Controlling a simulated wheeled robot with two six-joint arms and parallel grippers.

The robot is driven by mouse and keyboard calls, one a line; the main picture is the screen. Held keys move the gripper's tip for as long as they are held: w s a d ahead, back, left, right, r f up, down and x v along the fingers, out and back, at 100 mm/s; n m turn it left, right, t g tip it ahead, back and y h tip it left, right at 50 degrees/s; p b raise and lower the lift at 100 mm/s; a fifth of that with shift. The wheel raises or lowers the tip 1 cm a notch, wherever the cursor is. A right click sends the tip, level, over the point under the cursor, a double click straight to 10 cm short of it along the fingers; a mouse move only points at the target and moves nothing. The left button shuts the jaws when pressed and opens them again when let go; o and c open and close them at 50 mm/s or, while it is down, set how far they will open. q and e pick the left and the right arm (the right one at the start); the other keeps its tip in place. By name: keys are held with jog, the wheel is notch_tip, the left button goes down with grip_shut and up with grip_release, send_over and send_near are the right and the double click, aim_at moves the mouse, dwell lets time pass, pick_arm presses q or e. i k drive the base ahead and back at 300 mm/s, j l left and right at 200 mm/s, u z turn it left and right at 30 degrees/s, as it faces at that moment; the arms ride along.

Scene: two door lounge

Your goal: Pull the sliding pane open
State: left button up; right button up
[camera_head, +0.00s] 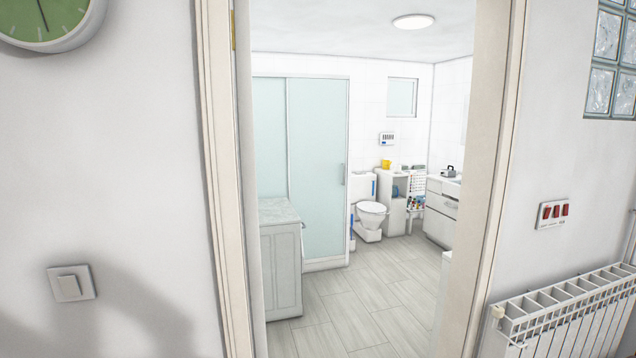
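The sliding pane (318,165) is a pale blue-green frosted panel in a white frame, in the bathroom beyond the open doorway. A small vertical handle (343,174) sits near its right edge. A second frosted panel (270,140) stands to its left, and a white cabinet hides its lower part. The pane's right edge meets the right side of the frame, and no gap shows there. Neither of my grippers is in view.
The door frame (222,180) stands close ahead, its opening clear. A white cabinet (281,265) stands inside at left, before the panels. The tiled floor (370,300) is free towards the toilet (370,215). A radiator (570,315) juts from the near wall at right.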

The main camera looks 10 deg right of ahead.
aim_at(317, 109)
jog(key=i+l+z, duration=0.2)
jog(key=i+z, duration=0.15)
jog(key=i, duration=0.15)
jog(key=i+l+z, duration=0.1)
jog(key=i+z, duration=0.25)
jog(key=i, duration=4.65)
jog(key=l+z, duration=0.05)
jog(key=l, duration=0.05)
